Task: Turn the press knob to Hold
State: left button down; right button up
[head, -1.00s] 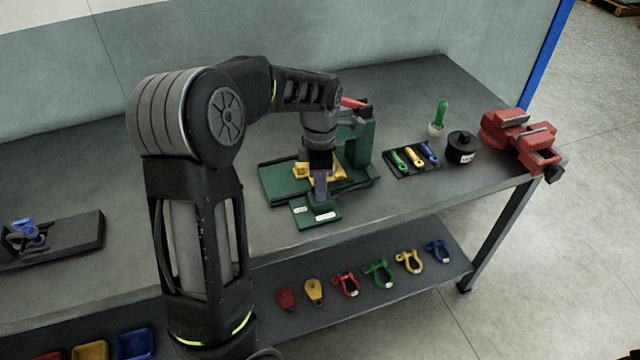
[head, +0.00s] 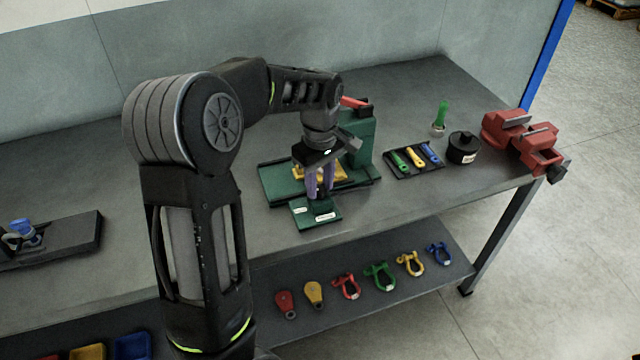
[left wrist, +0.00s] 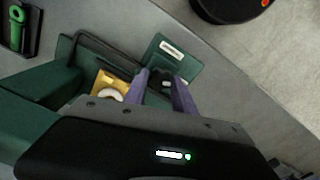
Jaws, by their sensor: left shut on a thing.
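The green press (head: 362,145) stands on the bench with a yellow part (head: 338,174) on its base. A green panel with white labels (head: 301,211) sits at its front edge, and the panel also shows in the left wrist view (left wrist: 176,53). The dark press knob (left wrist: 163,84) is on this panel. My left gripper (head: 319,196) points down with its purple fingers shut on the knob; in the left wrist view its fingers (left wrist: 164,92) lie either side of it. The label wording is too small to read. My right gripper is not in view.
A tray of coloured tools (head: 413,160), a black round container (head: 462,148), a green-handled tool (head: 440,118) and a red vise (head: 521,140) stand to the right. Several shackles (head: 379,275) lie on the lower shelf. The bench left of the press is mostly clear.

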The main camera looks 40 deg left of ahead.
aim_at(320, 188)
pick_arm(q)
jog(key=shift+m, duration=2)
jog(key=c, duration=1)
grip_release()
jog(key=shift+c, duration=0.2)
notch_tip(320, 188, up, 8)
jog(key=shift+f+b, duration=0.1)
jog(key=shift+b, duration=0.5)
